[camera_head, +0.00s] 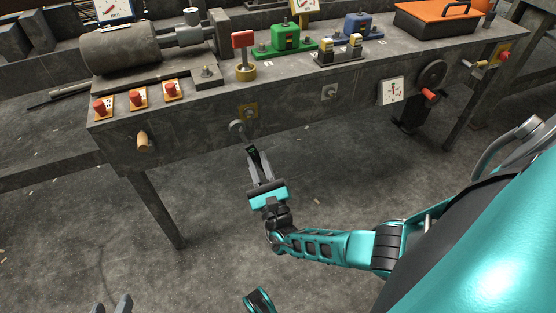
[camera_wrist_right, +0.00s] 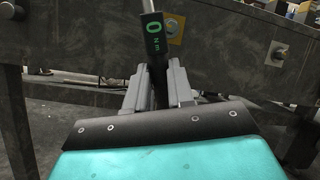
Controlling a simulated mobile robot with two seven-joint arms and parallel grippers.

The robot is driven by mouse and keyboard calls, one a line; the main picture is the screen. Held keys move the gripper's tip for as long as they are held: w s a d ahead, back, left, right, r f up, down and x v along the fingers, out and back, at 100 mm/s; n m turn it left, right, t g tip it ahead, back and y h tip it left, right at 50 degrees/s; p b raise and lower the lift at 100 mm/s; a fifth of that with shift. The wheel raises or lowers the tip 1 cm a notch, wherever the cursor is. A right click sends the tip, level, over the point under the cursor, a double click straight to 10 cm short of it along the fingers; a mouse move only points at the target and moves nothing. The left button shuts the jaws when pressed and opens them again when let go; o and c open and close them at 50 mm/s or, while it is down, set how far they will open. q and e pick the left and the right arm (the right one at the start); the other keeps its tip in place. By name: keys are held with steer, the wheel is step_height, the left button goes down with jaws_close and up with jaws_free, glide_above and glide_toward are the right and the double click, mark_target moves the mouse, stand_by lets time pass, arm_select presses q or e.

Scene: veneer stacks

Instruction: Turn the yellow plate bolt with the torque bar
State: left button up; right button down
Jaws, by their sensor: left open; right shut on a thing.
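The yellow plate (camera_head: 254,106) with a bolt at its middle is on the bench's front face; it also shows in the right wrist view (camera_wrist_right: 178,22), partly behind the bar. My right gripper (camera_head: 262,168) is below the plate, shut on the torque bar (camera_head: 252,156). The bar's dark display (camera_wrist_right: 154,35) reads 0 Nm in green. In the head view the bar points up and its round grey head is just lower left of the plate bolt. I cannot tell whether they touch. My left gripper (camera_head: 111,306) is open and empty at the bottom left, partly cut off.
On the bench front are a wooden handle (camera_head: 143,141), a grey plate bolt (camera_head: 330,91), a white dial (camera_head: 391,91) and a black handwheel (camera_head: 432,73). Red buttons (camera_head: 138,97) and coloured fixtures stand on top. The floor space before the bench is free.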

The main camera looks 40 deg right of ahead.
steer(key=d+f, duration=0.3)
steer(key=d, duration=0.2)
steer(key=shift+s+f+h, duration=0.3)
steer(key=shift+s+h, duration=0.1)
steer(key=shift+w, duration=0.15)
